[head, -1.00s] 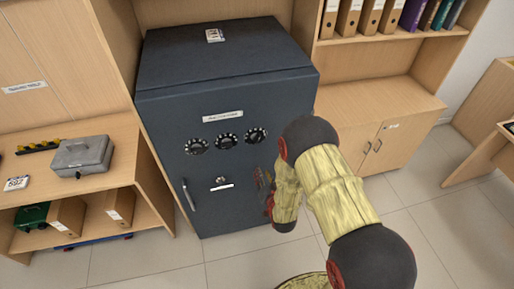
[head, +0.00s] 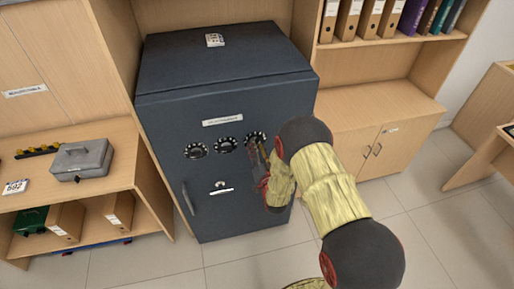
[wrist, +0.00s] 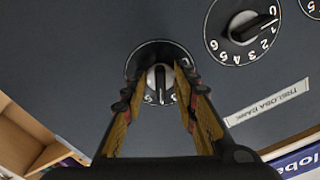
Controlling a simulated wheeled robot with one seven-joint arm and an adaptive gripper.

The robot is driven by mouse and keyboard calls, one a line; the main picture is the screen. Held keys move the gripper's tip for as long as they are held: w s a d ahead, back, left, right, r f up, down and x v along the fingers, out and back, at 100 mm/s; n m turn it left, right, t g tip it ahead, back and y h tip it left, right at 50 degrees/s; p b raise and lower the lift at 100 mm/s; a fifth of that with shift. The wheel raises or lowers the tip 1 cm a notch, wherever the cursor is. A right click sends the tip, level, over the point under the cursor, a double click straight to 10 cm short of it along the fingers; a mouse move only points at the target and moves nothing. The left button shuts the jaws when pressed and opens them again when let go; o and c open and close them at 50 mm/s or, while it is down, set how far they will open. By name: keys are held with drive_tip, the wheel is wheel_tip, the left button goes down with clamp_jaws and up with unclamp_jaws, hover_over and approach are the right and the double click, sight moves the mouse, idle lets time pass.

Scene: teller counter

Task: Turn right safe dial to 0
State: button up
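The right safe dial (head: 256,136) is a black numbered ring on the front of the dark blue safe (head: 165,115), partly covered by my gripper in the head view. In the wrist view the same dial (wrist: 137,62) sits between my fingers, with a grey knob (wrist: 160,72) at its middle. My gripper (wrist: 165,72) is open, its two yellow-and-black fingers on either side of the knob. I cannot tell whether they touch it. The fingers hide much of the ring, so its reading is unclear. My gripper (head: 258,152) also shows in the head view.
The middle dial (head: 226,144) and left dial (head: 195,151) are beside it; the middle dial (wrist: 243,30) also shows in the wrist view. A keyhole plate (head: 221,188) and handle (head: 188,198) are lower. A cash box (head: 82,160) stands on the left shelf.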

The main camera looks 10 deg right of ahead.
drive_tip(key=shift+w, duration=0.1)
drive_tip(key=shift+c, duration=1)
clamp_jaws()
